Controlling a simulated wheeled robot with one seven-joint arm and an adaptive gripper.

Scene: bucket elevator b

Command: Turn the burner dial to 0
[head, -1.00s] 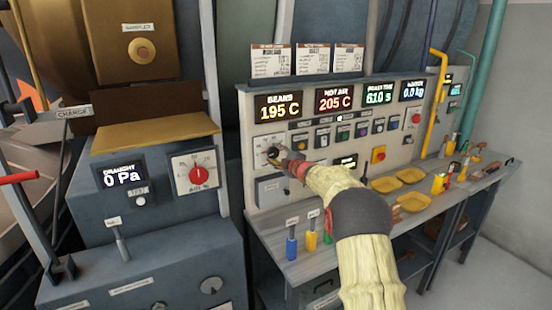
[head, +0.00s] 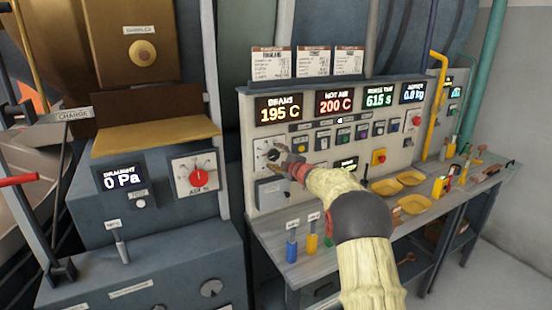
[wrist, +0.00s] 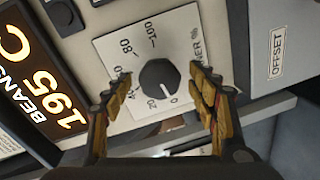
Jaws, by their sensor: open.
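The burner dial (wrist: 159,80) is a round black knob on a white square plate (wrist: 108,50) marked from 0 to 100. Its light pointer mark faces the lower edge, at or very near the 0. In the head view the dial (head: 272,155) sits at the left of the control panel. My gripper (wrist: 160,73) is open, with one yellow-padded finger on each side of the dial and visible gaps to it. In the head view my gripper (head: 287,160) is just in front of the dial plate.
The BEANS display (head: 281,108) reads 195 C and the HOT AIR display (head: 334,102) reads 200 C. A red air dial (head: 197,175) is on the left cabinet.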

